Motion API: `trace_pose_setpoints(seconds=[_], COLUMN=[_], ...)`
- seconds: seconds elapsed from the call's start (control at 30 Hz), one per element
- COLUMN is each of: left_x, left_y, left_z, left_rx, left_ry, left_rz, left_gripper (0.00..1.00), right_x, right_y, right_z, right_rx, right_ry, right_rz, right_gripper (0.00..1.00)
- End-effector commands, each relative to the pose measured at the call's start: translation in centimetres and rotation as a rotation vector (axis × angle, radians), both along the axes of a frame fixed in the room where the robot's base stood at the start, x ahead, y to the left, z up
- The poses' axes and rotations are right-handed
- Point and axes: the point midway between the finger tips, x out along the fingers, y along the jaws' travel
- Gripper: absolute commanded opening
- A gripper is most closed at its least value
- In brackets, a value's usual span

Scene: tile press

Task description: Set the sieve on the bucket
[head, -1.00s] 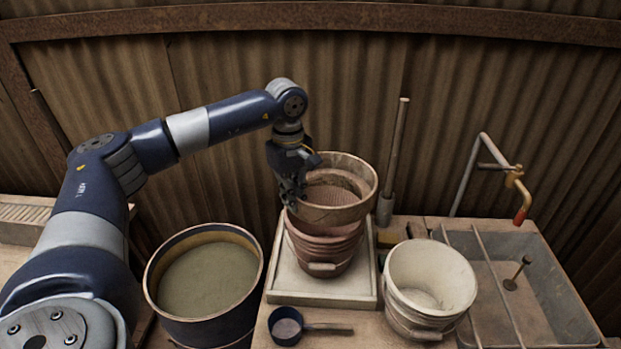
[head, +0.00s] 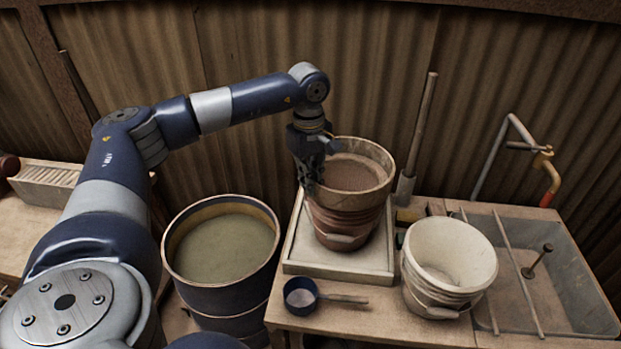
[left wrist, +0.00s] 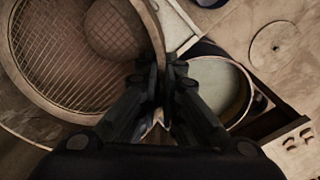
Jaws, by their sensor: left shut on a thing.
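The round sieve (head: 352,198) has a brown wooden rim and a mesh floor. It sits over the mouth of a reddish-brown bucket (head: 340,238) and looks nearly level. My left gripper (head: 312,180) is shut on the left side of the sieve's rim. In the left wrist view the rim (left wrist: 155,30) runs between the fingers (left wrist: 160,80), with the mesh at the left. The bucket's mouth is hidden by the sieve, so I cannot tell whether the rim fully rests on it.
The bucket stands on a pale square tray (head: 330,268). A dark vat of greenish slurry (head: 225,290) is at left. A small ladle (head: 302,298) lies in front. A white bucket (head: 435,285) and a sink with a tap (head: 543,165) are at right. A long-handled tool (head: 420,135) leans behind.

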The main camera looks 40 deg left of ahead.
Motion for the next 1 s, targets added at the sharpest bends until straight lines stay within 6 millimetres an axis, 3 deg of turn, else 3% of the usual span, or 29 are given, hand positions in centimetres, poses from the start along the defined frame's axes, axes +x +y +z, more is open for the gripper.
trace_pose_setpoints(seconds=[0.83,0.93,1.0], left_x=[-0.13,-0.14,-0.15], left_y=[-0.12,-0.12,-0.11], left_z=[-0.51,-0.51,-0.53], left_rx=[-0.001,-0.001,0.0], left_ry=[-0.002,-0.002,-0.001], left_rz=[0.0,0.0,0.0], left_gripper=[0.0,0.26,0.29], right_x=[0.01,0.01,0.01], right_y=[0.03,0.04,0.04], right_z=[-0.3,-0.3,-0.3], right_rx=[0.0,0.0,0.0], right_ry=[0.0,0.0,0.0], right_rz=[0.0,0.0,0.0], right_gripper=[0.4,0.4,0.4])
